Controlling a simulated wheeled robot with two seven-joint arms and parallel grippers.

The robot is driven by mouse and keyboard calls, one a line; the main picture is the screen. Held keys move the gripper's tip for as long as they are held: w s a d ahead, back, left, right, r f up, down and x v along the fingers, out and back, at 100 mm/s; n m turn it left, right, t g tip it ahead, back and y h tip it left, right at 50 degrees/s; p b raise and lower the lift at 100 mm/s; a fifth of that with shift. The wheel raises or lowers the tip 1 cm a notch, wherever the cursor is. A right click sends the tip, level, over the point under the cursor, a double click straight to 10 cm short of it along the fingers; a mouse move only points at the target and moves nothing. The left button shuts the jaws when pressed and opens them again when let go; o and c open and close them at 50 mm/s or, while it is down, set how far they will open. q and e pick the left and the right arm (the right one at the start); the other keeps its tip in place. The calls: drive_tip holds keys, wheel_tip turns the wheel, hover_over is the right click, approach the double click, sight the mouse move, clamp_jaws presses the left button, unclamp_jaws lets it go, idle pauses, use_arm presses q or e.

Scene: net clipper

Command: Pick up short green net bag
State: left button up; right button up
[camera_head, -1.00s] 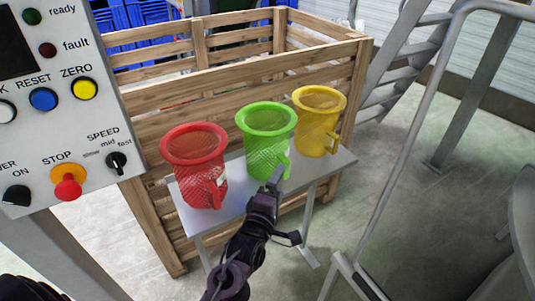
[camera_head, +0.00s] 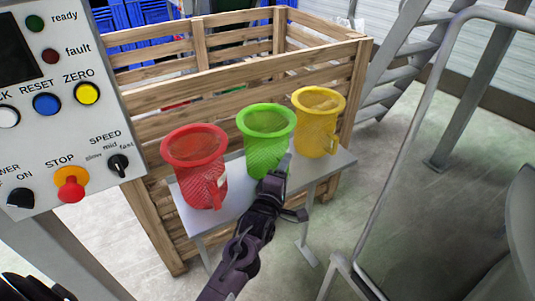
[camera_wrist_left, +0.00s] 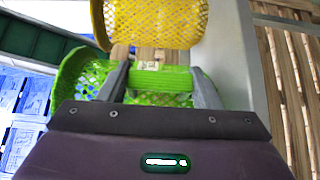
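The short green net bag (camera_head: 267,128) stands on a narrow grey bench, between a red net bag (camera_head: 195,155) and a yellow net bag (camera_head: 318,118). It has a wide rim, and its handle is mostly hidden behind my gripper in the head view. My left gripper (camera_head: 277,178) is at the green bag's near side. In the left wrist view, its two fingers (camera_wrist_left: 159,70) are spread apart with the green handle (camera_wrist_left: 160,80) between them. I cannot tell whether either finger touches it. My right gripper is not in view.
The bench (camera_head: 230,210) stands against a slatted wooden crate (camera_head: 165,225). A control panel (camera_head: 65,110) with buttons is at the left. A metal rail (camera_head: 405,130) rises at the right. The floor between bench and rail is clear.

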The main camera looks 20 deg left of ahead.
use_arm(q)
drive_tip(key=shift+c, duration=1.2)
drive_tip(key=shift+r+p, duration=0.7)
wheel_tip(320, 180, up, 19)
drive_tip(key=p, duration=1.6)
drive_tip(key=shift+f, duration=0.15)
drive_tip(key=o, duration=0.4)
drive_tip(key=c, duration=0.5)
